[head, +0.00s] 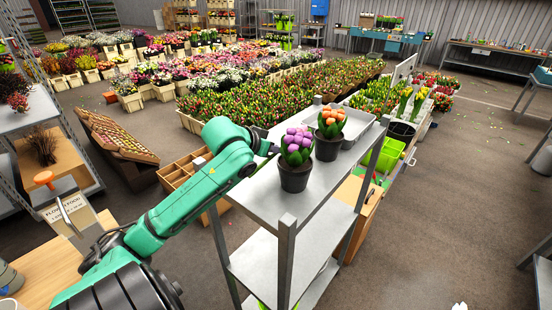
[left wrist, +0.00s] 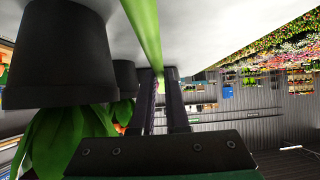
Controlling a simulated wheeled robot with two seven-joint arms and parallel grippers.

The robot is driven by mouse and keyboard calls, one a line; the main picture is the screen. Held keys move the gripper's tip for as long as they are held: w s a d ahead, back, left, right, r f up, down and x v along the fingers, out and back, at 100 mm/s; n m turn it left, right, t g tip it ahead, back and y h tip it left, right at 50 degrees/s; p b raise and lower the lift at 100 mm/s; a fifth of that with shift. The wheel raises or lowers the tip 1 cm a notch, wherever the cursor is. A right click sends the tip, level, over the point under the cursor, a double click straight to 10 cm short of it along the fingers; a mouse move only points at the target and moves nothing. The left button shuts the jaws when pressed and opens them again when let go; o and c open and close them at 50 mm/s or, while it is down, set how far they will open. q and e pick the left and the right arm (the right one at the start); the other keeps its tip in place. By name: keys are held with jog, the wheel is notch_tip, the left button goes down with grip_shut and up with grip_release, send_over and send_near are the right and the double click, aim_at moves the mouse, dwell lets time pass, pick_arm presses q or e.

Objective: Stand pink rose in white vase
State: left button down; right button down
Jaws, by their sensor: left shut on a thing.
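My left gripper (head: 268,143) reaches over the grey metal shelf, just behind the purple and pink potted flowers. Its fingers also show in the left wrist view (left wrist: 167,92), closed around a light green stem (left wrist: 147,32). No bloom shows on that stem, so I cannot tell from it whether this is the pink rose. No vase that I can make out is in either view. My right gripper is not in view.
A dark pot with purple and pink flowers (head: 297,148) and one with orange flowers (head: 331,123) stand on the shelf's top (head: 318,187), close beside my gripper. A grey tray (head: 357,122) lies behind them. The shelf's post (head: 286,260) rises in front.

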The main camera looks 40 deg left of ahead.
aim_at(276, 169)
pick_arm(q)
jog(key=f, duration=0.2)
jog(key=s+d+f, duration=0.1)
jog(key=shift+f+p, duration=0.2)
jog(key=shift+p, duration=0.1)
jog(key=shift+w+a+f, duration=0.15)
jog(key=shift+a, duration=0.05)
jog(key=c, duration=0.9)
grip_release()
jog(key=shift+w+f, duration=0.1)
